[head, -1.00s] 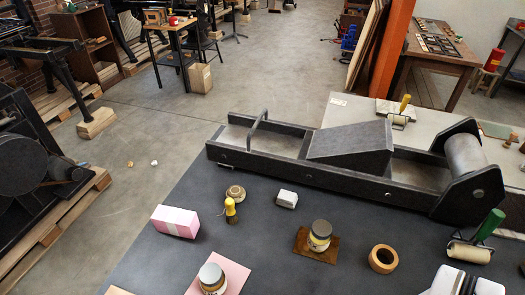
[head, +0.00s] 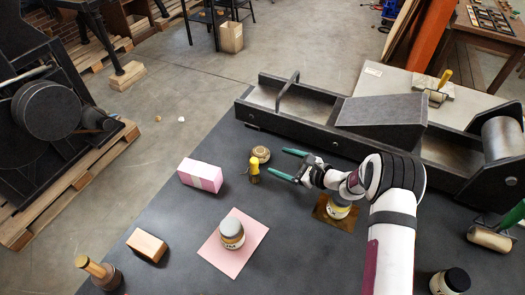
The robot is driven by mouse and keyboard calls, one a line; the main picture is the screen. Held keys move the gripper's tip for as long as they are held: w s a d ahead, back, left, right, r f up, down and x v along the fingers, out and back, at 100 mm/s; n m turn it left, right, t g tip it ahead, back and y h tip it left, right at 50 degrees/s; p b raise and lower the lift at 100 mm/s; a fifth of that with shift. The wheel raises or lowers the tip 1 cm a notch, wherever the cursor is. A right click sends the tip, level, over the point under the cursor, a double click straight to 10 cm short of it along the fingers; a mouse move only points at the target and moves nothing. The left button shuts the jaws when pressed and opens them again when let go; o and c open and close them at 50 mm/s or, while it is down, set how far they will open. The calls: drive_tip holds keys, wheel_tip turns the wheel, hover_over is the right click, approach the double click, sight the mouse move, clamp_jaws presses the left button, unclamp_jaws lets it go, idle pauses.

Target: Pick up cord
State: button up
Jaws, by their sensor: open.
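What looks like the cord is a small round tan coil (head: 261,154) lying on the dark table in the head view. A short yellow-handled tool (head: 254,170) stands just in front of it and to its left, close to it. My gripper (head: 278,162) reaches in from the right, its two green-tipped fingers spread apart and pointing left. The fingertips are just right of the coil, with nothing seen between them. I cannot tell their height above the table.
A pink box (head: 200,176) lies left of the coil. A jar (head: 232,234) stands on a pink sheet (head: 252,240). A wooden block (head: 147,246) and a bottle (head: 100,271) are at the front left. The black press bed (head: 300,137) runs behind my gripper.

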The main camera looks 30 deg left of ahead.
sight(266, 156)
drive_tip(key=x, duration=0.8)
drive_tip(key=shift+s+a+r, duration=0.1)
drive_tip(key=shift+s+r, duration=0.1)
drive_tip(key=c, duration=1.1)
